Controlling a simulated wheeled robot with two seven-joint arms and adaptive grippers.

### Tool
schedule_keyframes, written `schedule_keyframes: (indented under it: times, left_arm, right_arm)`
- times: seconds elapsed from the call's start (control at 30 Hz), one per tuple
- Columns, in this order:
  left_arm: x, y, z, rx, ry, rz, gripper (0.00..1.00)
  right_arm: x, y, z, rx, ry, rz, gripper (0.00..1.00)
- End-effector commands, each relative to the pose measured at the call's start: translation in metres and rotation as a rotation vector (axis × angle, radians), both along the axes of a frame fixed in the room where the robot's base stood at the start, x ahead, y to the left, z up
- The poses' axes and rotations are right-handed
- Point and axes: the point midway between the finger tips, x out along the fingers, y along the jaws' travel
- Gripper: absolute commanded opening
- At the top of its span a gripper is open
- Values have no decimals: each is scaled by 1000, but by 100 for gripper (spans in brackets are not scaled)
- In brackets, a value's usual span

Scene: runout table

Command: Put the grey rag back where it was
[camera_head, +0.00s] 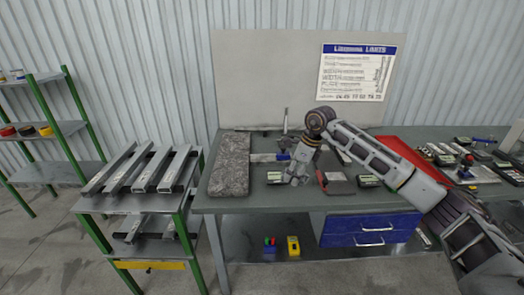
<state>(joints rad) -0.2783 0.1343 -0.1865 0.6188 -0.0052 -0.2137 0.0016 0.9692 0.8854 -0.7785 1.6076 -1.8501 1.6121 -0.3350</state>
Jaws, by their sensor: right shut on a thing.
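My right gripper (297,174) points down over the front middle of the workbench (260,204). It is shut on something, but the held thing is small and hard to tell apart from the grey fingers. I cannot tell whether this rectangle or the held thing is the grey rag. My left gripper is not in view.
A small dark box (275,177) lies left of the gripper, and a red-and-grey item (335,181) lies to its right. A red mat (405,152) and several tools crowd the right side. A rack of metal bars (140,205) stands left. Blue drawers (370,230) hang below.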

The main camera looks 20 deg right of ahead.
Motion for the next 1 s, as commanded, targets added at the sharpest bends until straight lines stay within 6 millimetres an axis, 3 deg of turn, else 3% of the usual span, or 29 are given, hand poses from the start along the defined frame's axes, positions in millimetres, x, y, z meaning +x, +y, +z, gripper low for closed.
schedule_keyframes:
  times: [0.43, 1.0]
  left_arm:
    - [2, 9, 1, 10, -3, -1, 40]
    - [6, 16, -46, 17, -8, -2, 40]
  right_arm:
    - [15, -15, 32, 1, -2, -332, 40]
    - [15, -15, -16, 1, 0, -336, 40]
